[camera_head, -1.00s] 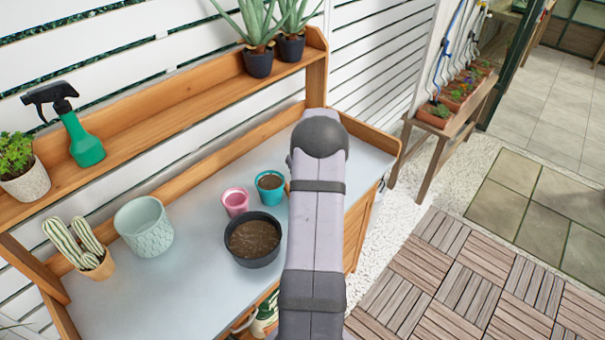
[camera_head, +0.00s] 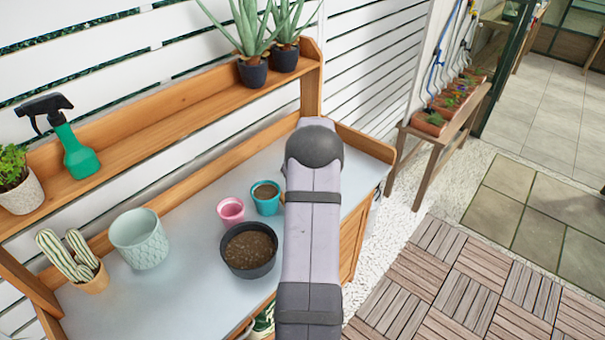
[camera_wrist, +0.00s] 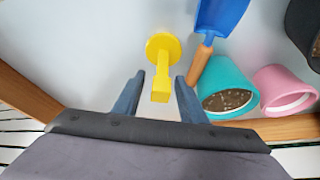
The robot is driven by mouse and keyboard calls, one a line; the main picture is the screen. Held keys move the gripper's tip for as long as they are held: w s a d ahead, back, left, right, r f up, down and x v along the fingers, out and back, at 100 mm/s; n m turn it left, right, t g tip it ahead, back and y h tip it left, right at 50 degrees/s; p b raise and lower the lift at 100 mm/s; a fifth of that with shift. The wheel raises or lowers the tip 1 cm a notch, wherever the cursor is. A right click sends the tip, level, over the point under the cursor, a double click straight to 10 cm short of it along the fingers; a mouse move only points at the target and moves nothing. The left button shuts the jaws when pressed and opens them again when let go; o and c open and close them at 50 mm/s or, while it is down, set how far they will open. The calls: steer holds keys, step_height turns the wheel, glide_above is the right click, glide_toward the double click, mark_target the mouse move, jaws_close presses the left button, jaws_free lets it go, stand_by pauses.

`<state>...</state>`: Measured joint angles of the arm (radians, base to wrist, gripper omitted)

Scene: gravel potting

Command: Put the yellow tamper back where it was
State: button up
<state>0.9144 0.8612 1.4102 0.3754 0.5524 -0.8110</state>
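The yellow tamper (camera_wrist: 164,50) shows in the wrist view, with its round disc on the pale worktop and its handle pointing back toward my gripper. My gripper (camera_wrist: 160,80) is open, with one finger on each side of the handle's end. Gaps show between the handle and both fingers. I cannot tell how high the fingers are above the worktop. In the head view my arm hides the tamper and the gripper.
A blue trowel (camera_wrist: 221,14) with a wooden handle lies right of the tamper, close to the teal pot (camera_wrist: 228,72). The pink pot (camera_head: 231,211) and the black soil-filled pot (camera_head: 248,251) stand nearby. A wooden shelf (camera_head: 180,105) runs behind the worktop (camera_head: 185,285).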

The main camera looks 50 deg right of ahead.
steer(key=b+v, duration=0.3)
steer(key=v, duration=0.8)
steer(key=shift+r, duration=0.25)
steer(key=shift+s, duration=0.15)
steer(key=w+a+f+n+g+y, duration=0.2)
steer(key=a, duration=2.1)
steer(key=s+a+f+n+g, duration=0.2)
steer(key=s+a+f, duration=0.2)
steer(key=s+a, duration=1.1)
steer(key=a, duration=0.4)
steer(key=shift+s+n, duration=0.25)
steer(key=shift+n, duration=0.05)
steer(key=shift+f, duration=0.1)
